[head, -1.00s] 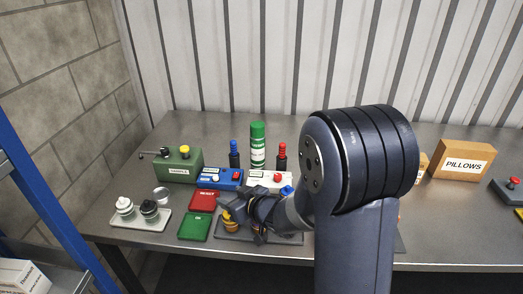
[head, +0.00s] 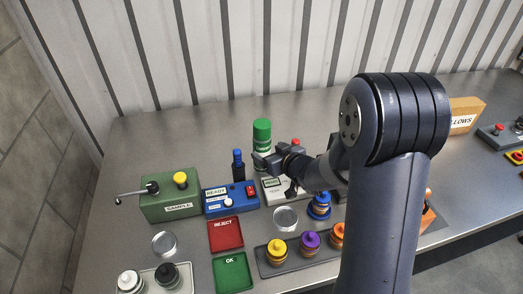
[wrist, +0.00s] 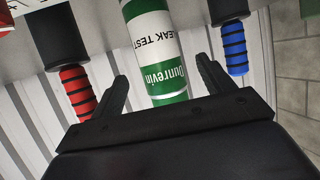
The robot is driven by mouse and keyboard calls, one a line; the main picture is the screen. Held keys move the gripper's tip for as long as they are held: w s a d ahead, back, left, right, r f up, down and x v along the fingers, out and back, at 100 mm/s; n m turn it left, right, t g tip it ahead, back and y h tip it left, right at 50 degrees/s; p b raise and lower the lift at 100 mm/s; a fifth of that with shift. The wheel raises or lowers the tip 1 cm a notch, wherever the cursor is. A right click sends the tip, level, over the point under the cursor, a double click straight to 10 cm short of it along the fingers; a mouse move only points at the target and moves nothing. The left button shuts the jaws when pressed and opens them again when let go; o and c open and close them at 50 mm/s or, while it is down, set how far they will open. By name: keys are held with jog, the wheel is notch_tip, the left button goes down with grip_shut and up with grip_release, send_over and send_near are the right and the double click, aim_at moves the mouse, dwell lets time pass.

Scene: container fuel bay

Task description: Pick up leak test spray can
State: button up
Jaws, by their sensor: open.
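The leak test spray can (head: 262,134) is green with a white label and stands upright at the back of the bench in the head view; its lower part is partly hidden by my gripper. In the wrist view the can (wrist: 158,50) appears upside down, its label reading "LEAK TEST" and "Dunrevin". My gripper (wrist: 162,95) is open, with one finger on each side of the can's near end in that view. I cannot tell whether either finger touches it. In the head view my gripper (head: 268,162) is just in front of the can.
A blue-ribbed bottle (wrist: 235,47) and a red-ribbed one (wrist: 76,90) flank the can closely. Blue READY box (head: 230,202), green SAMPLE box (head: 168,197), red REJECT tray (head: 226,234) and green OK tray (head: 232,272) lie in front. Corrugated wall (head: 230,50) stands behind.

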aim_at(262, 147)
jog(key=shift+p+x, duration=0.9)
jog(key=shift+x, duration=2.1)
jog(key=shift+c, duration=0.4)
jog(key=c, duration=1.2)
jog(key=shift+c, duration=0.6)
jog(key=shift+r, duration=0.15)
